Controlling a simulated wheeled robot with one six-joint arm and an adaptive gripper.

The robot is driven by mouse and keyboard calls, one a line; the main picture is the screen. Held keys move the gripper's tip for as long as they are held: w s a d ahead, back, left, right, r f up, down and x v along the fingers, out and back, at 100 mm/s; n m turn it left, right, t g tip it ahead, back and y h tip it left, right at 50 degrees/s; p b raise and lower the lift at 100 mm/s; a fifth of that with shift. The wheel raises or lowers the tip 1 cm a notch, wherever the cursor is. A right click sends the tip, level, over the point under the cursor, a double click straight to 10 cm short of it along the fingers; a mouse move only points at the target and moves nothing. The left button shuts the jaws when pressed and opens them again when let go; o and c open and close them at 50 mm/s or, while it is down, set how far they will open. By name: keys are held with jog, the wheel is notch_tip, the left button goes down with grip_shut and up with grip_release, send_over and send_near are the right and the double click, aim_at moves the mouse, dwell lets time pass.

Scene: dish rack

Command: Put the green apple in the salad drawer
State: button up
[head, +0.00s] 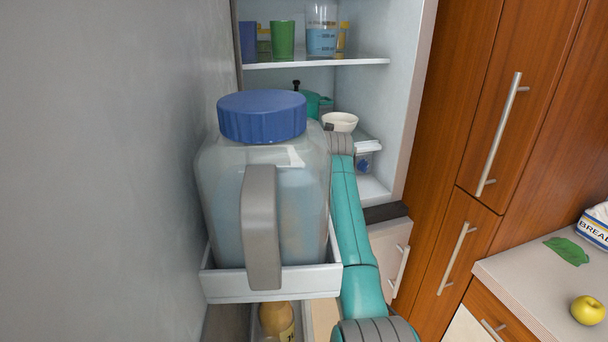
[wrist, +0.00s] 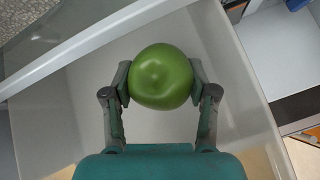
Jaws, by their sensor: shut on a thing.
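The green apple (wrist: 161,76) is between the two fingers of my gripper (wrist: 160,82) in the wrist view, with a finger pressed on each side. Below it is a pale, translucent open bin (wrist: 60,125), which looks like the salad drawer. The apple appears over the bin's inside; I cannot tell how high it is or whether it touches the bottom. In the head view my arm reaches past a big jug into the open fridge. The apple and the drawer cannot be made out there.
A large jug with a blue lid (head: 262,116) stands in a door bin (head: 270,285) close to my arm. A fridge shelf (head: 315,63) holds cups and a bottle. A white bowl (head: 340,121) sits lower.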

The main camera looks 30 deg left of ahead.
jog(key=s+a, duration=0.1)
jog(key=a, duration=0.1)
jog(key=shift+s+a+f, duration=0.3)
jog(key=shift+s+f, duration=0.05)
jog(key=shift+f, duration=0.2)
jog(key=shift+f, duration=0.6)
jog(key=o, duration=1.4)
jog(key=shift+c, duration=0.2)
